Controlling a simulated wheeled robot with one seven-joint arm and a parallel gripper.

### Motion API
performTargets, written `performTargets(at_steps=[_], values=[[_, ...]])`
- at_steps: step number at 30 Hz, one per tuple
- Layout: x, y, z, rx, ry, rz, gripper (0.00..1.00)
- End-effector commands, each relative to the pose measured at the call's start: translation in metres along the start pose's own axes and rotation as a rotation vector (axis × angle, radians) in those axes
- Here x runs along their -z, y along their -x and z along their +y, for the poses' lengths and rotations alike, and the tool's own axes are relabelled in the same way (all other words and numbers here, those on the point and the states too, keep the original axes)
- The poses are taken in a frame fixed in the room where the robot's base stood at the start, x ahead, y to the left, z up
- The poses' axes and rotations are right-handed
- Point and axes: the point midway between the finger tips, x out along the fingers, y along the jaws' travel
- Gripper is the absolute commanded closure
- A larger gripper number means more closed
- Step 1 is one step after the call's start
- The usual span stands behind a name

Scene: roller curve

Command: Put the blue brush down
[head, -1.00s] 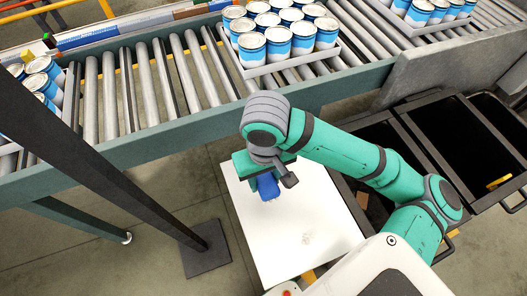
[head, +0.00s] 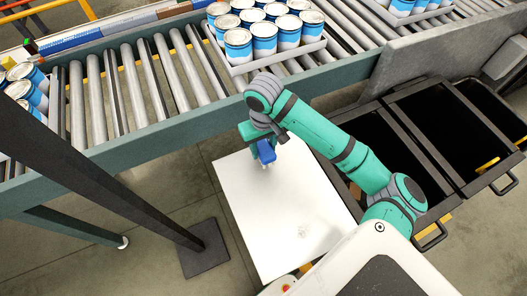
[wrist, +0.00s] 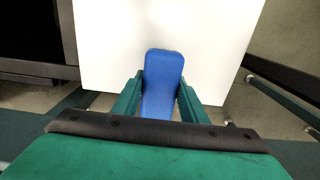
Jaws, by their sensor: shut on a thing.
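The blue brush (head: 266,153) is in my gripper (head: 259,145), over the far part of the white table top (head: 285,205). In the wrist view the blue brush (wrist: 162,80) sits between the two green fingers of my gripper (wrist: 160,98), which are shut on it. Its broad rounded end points out over the white surface (wrist: 210,40). The gripper hides the rest of the brush. I cannot tell whether the brush touches the surface.
The roller conveyor (head: 150,95) runs behind the table, with a tray of blue and white cans (head: 265,40). Dark bins (head: 410,140) stand at the right. A dark post (head: 120,170) rises at the left.

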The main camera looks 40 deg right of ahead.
Motion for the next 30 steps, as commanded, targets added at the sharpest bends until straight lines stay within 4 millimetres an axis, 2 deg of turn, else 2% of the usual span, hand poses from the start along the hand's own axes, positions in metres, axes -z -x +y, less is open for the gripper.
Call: performTargets(at_steps=[8,21,22,24,30], values=[[0.004,-0.033,0.003,-0.001,0.0,-0.001,0.89],[0.004,-0.039,0.001,0.001,0.001,-0.001,0.89],[0.004,-0.039,0.001,0.001,0.002,-0.001,0.56],[0.004,-0.039,0.001,0.001,0.001,-0.001,0.43],[0.004,-0.039,0.002,0.0,0.001,0.0,0.43]])
